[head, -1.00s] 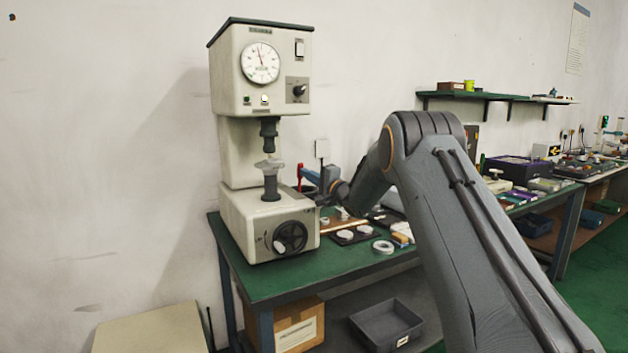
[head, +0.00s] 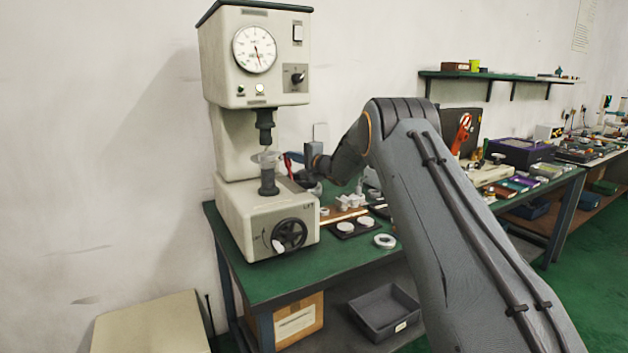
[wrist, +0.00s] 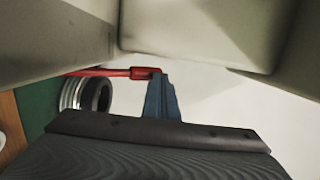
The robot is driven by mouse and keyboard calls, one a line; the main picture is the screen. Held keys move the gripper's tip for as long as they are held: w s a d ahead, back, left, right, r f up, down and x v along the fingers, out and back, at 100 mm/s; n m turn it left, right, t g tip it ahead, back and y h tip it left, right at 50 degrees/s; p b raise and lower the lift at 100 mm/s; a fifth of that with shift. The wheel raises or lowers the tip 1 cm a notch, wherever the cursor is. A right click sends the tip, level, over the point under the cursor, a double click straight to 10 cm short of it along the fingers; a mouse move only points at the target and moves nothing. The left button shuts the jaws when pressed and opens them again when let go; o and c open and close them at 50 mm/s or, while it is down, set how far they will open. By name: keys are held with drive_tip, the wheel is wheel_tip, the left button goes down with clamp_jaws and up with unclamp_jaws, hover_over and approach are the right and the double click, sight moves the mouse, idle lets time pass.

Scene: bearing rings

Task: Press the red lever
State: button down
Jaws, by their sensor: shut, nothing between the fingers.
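The red lever (head: 288,166) is at the right side of the pale press machine (head: 264,214), partly hidden in the head view. In the wrist view the lever (wrist: 110,72) is a thin red rod running from the left to a thicker red end. My gripper (wrist: 160,76) is shut and empty. Its blue fingers point up in the wrist view, with their tips at the lever's thicker end; whether they touch it I cannot tell. In the head view my gripper (head: 294,157) is beside the lever, close to the machine.
The press has a round dial (head: 254,49) and a black handwheel (head: 289,234). A black tray (head: 345,231) with white discs and a metal ring (head: 384,241) lie on the green table (head: 270,282). Machine walls are close around my gripper in the wrist view.

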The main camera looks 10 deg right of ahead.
drive_tip(key=shift+w+a+r, duration=0.15)
drive_tip(key=shift+a+r, duration=0.15)
drive_tip(key=shift+d+r, duration=0.1)
drive_tip(key=shift+d, duration=0.05)
idle(0.3)
drive_tip(key=s+d+r, duration=0.5)
drive_tip(key=s, duration=0.4)
drive_tip(key=s+d+r+p, duration=0.1)
drive_tip(key=s+d+r, duration=0.4)
drive_tip(key=s, duration=0.4)
drive_tip(key=shift+s+r+p, duration=0.15)
drive_tip(key=shift+r+p, duration=0.15)
drive_tip(key=shift+r, duration=0.45)
idle(1.8)
